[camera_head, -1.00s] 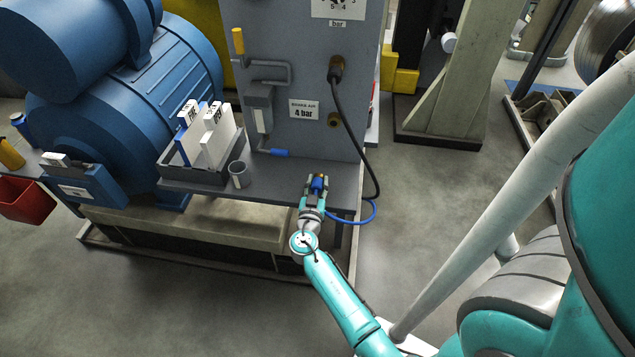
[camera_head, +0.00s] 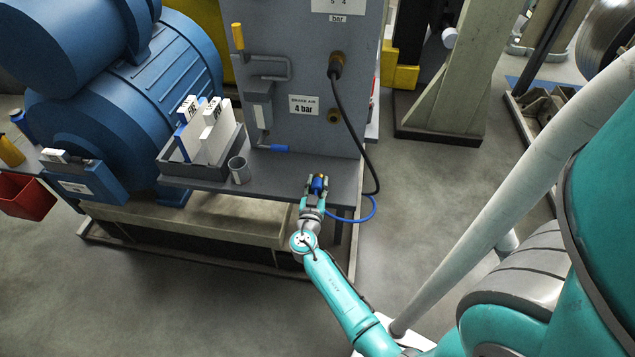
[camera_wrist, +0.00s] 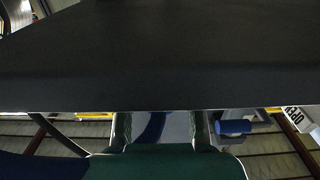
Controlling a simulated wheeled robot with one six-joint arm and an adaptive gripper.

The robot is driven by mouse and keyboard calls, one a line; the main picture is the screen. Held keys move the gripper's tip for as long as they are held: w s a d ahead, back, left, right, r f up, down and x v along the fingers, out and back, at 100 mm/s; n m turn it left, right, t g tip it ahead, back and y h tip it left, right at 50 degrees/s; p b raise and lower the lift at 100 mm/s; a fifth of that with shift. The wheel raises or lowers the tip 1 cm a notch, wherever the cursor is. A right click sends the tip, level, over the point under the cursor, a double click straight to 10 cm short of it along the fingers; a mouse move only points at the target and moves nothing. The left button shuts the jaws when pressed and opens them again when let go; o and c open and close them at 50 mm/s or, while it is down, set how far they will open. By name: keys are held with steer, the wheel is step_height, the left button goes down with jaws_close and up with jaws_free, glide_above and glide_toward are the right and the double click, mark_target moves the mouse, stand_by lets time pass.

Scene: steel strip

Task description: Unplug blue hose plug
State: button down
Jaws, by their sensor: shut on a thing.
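My gripper (camera_head: 316,184) is at the right end of the grey shelf, shut on the blue hose plug (camera_head: 318,184). A blue hose (camera_head: 365,213) loops from the plug to the right and meets a black hose (camera_head: 357,137) that rises to an upper fitting (camera_head: 336,66) on the grey panel. A lower brass port (camera_head: 333,116) on the panel has nothing in it, and the plug is well apart from it. In the wrist view, something blue (camera_wrist: 152,128) shows between the fingers; its end is hidden behind the dark slab.
The shelf (camera_head: 285,170) carries a grey cup (camera_head: 239,171) and a tray (camera_head: 185,168) of white and blue cards. A blue-handled lever (camera_head: 272,148) sticks out from the panel above the shelf. A large blue motor (camera_head: 150,90) stands at left. The floor at right is open.

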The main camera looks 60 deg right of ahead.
steer(key=shift+f, duration=0.2)
steer(key=c, duration=0.7)
jaws_free()
steer(key=shift+a, duration=0.1)
steer(key=v, duration=1.1)
steer(key=shift+s+a, duration=0.2)
steer(key=shift+a, duration=0.15)
steer(key=shift+f, duration=0.1)
